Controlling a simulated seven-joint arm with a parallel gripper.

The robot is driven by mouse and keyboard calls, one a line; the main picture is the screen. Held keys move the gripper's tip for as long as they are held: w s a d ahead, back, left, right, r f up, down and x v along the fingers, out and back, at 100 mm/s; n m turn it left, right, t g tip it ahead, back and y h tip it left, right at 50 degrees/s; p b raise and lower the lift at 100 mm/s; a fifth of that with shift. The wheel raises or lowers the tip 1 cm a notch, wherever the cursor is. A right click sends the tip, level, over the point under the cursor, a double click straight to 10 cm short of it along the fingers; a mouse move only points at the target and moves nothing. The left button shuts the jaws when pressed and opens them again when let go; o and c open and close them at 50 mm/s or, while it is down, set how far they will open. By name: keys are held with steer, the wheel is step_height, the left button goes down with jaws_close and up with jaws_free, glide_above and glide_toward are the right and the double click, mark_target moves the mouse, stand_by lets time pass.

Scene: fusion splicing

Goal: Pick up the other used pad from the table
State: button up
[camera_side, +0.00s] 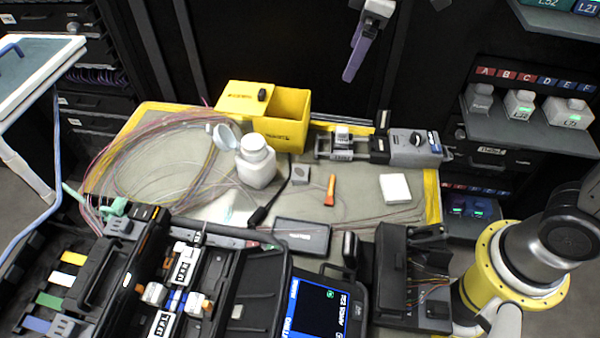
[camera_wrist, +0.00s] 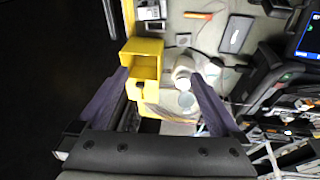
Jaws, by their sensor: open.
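No used pad shows clearly. A faint pale patch (camera_side: 235,213) on the mat in front of the white bottle may be a thin pad or only glare. A white square block (camera_side: 395,188) lies flat near the mat's right edge; I cannot tell whether it is a pad or a stack. My gripper (camera_side: 351,76) hangs high behind the table, well above and apart from everything on it. In the wrist view my gripper (camera_wrist: 158,76) has its two purple fingers spread wide, with nothing held. The yellow bin (camera_wrist: 146,68) shows between them, far below.
The yellow bin (camera_side: 283,125) stands at the back beside a white bottle (camera_side: 257,162) with a round cap piece (camera_side: 225,137). Coiled fibre (camera_side: 150,155) covers the mat's left. An orange tool (camera_side: 330,190), a black box (camera_side: 302,235) and the splicer (camera_side: 325,300) lie nearer.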

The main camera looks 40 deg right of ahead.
steer(key=w+a+f+n+g, duration=0.2)
steer(key=w+a+f, duration=0.4)
steer(key=f, duration=0.4)
steer(key=g, duration=0.1)
glide_above(300, 172)
steer(key=a, duration=0.1)
steer(key=shift+h, duration=0.4)
step_height(300, 172, down, 14)
steer(key=shift+s+r, duration=0.1)
steer(key=shift+s, duration=0.05)
steer(key=f, duration=0.2)
steer(key=d+f, duration=0.1)
steer(key=f, duration=0.2)
steer(key=shift+f, duration=0.6)
steer(key=c, duration=1.4)
steer(key=shift+r, duration=0.1)
